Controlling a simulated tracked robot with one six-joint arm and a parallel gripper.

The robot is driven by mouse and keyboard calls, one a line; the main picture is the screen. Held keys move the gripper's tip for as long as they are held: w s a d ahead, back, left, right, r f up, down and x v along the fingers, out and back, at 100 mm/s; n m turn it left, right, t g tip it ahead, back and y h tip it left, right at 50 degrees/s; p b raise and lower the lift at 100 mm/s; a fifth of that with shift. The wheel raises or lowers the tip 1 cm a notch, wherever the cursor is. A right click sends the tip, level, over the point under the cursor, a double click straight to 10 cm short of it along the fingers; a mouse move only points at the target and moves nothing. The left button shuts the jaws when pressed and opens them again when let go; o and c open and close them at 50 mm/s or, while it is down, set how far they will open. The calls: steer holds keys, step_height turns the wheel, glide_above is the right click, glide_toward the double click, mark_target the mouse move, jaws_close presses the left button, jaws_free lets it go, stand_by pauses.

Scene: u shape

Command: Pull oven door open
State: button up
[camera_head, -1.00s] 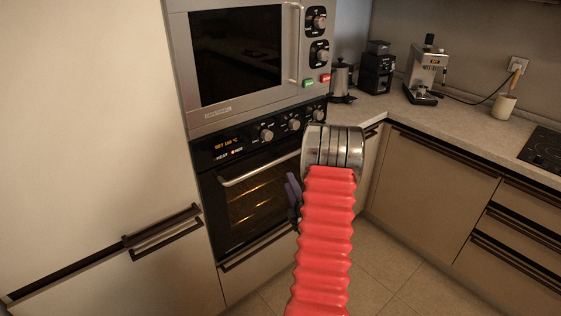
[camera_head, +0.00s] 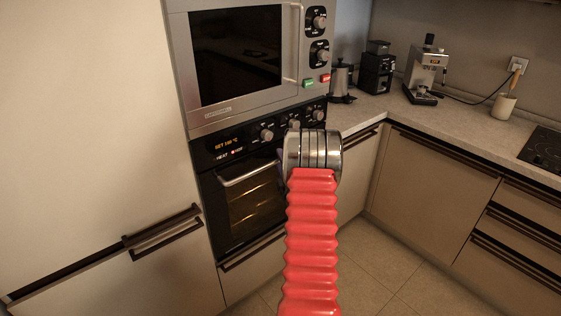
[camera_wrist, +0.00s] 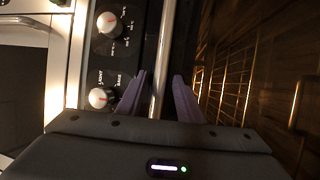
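The oven door (camera_head: 240,213) is dark glass with a lit interior and looks closed in the head view. Its silver bar handle (camera_head: 247,174) runs along the top; my arm hides the right end. In the wrist view the handle (camera_wrist: 165,45) runs down the picture between the two purple fingers of my gripper (camera_wrist: 160,77). The fingers are open, one on each side of the bar, with a visible gap to each. In the head view my gripper is mostly hidden behind my red arm. The lit oven interior shows on the right in the wrist view (camera_wrist: 255,75).
Oven knobs (camera_wrist: 103,97) lie close left of the fingers in the wrist view. A microwave (camera_head: 240,55) sits above the oven. A drawer handle (camera_head: 250,252) is below. A counter (camera_head: 385,110) with a coffee machine (camera_head: 428,72) stands right. Floor (camera_head: 375,270) is clear.

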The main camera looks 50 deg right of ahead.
jaws_close()
stand_by(0.4)
stand_by(0.4)
